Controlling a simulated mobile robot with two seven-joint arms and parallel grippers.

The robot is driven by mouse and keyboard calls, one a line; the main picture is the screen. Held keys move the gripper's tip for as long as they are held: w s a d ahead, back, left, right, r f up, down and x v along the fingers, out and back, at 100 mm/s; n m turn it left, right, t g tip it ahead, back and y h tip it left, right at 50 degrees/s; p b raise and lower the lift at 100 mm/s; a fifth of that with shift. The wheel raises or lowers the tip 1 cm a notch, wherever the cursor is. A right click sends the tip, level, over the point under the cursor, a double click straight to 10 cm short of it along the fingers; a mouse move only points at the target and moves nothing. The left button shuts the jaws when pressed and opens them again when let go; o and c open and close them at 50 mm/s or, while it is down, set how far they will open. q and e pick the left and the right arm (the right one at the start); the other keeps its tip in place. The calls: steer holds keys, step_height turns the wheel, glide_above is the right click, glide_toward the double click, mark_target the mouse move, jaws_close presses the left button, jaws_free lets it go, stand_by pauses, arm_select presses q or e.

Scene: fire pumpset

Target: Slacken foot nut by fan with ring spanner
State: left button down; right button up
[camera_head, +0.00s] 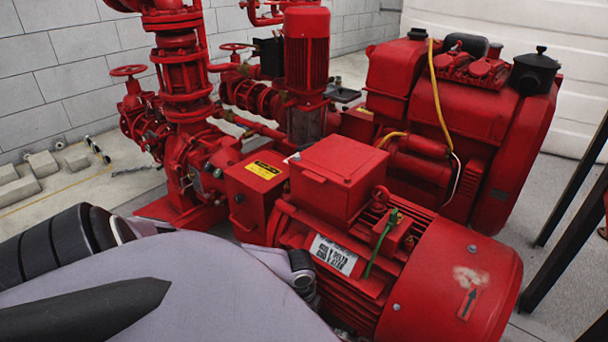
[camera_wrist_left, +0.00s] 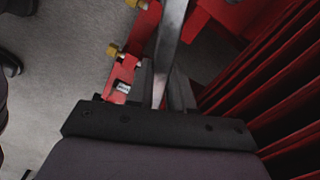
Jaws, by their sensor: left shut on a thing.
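The red electric motor (camera_head: 345,255) fills the lower middle of the head view, with its rounded fan cowl (camera_head: 455,275) at the right end. My left arm covers the lower left there, and the jaws cannot be made out. In the left wrist view my left gripper (camera_wrist_left: 162,88) is shut on a grey metal spanner (camera_wrist_left: 169,45), which runs up out of the picture. The spanner's ring end and any nut inside it are not visible. A red foot bracket (camera_wrist_left: 122,72) with a silver nut (camera_wrist_left: 123,87) lies just left of the jaws. My right gripper is not visible.
Brass-coloured bolt heads (camera_wrist_left: 112,50) stick out left of the bracket. Red motor fins (camera_wrist_left: 265,95) stand close on the jaws' right. Grey floor (camera_wrist_left: 70,60) is open to the left. Red pump pipework (camera_head: 185,100) and a red engine (camera_head: 450,120) stand behind the motor.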

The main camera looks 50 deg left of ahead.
arm_select(q)
steer(key=shift+r, duration=0.15)
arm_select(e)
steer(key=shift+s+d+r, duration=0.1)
arm_select(q)
steer(key=shift+a+p, duration=0.1)
steer(key=shift+p, duration=0.4)
step_height(320, 180, down, 3)
steer(key=shift+r+b, duration=0.15)
steer(key=shift+b, duration=0.85)
step_height(320, 180, down, 2)
steer(key=shift+f+b, duration=0.25)
steer(key=shift+b, duration=0.5)
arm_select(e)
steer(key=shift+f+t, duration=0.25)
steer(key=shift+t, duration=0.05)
arm_select(q)
steer(key=shift+f+b, duration=0.9)
steer(key=shift+f, duration=0.45)
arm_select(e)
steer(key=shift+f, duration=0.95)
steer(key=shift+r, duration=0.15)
